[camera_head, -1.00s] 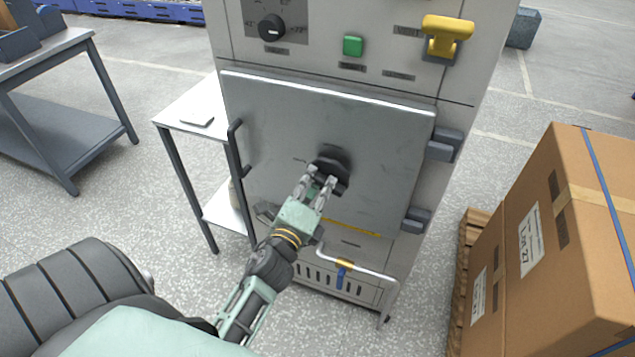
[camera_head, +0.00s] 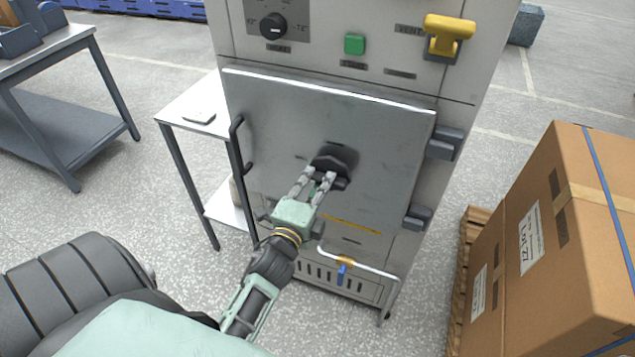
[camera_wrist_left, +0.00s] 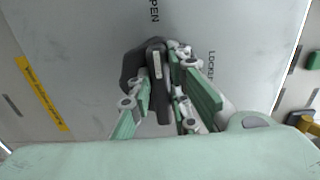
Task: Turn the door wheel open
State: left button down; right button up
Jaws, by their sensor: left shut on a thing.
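The door wheel is a dark round knob (camera_head: 333,161) at the middle of the grey cabinet door (camera_head: 290,120). In the left wrist view the wheel (camera_wrist_left: 132,72) has a raised grip bar with a light mark on it. The door bears the words OPEN and LOCKED beside the wheel; the bar's mark points toward OPEN in the left wrist view. My left gripper (camera_head: 322,181) is at the wheel, its fingers on both sides of the bar in the left wrist view (camera_wrist_left: 160,98). The door looks shut. My right gripper is not in view.
A black vertical handle (camera_head: 240,160) is on the door's left edge, with hinges (camera_head: 443,144) at its right. A side table (camera_head: 190,110) stands left. A large cardboard box (camera_head: 560,230) on a pallet stands right. A pipe with a blue valve (camera_head: 342,273) is below.

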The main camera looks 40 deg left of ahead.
pick_arm(q)
jog(key=shift+f, duration=0.1)
jog(key=c, duration=1.6)
grip_release()
jog(key=shift+c, duration=0.2)
jog(key=v, duration=0.7)
jog(key=shift+s, duration=0.3)
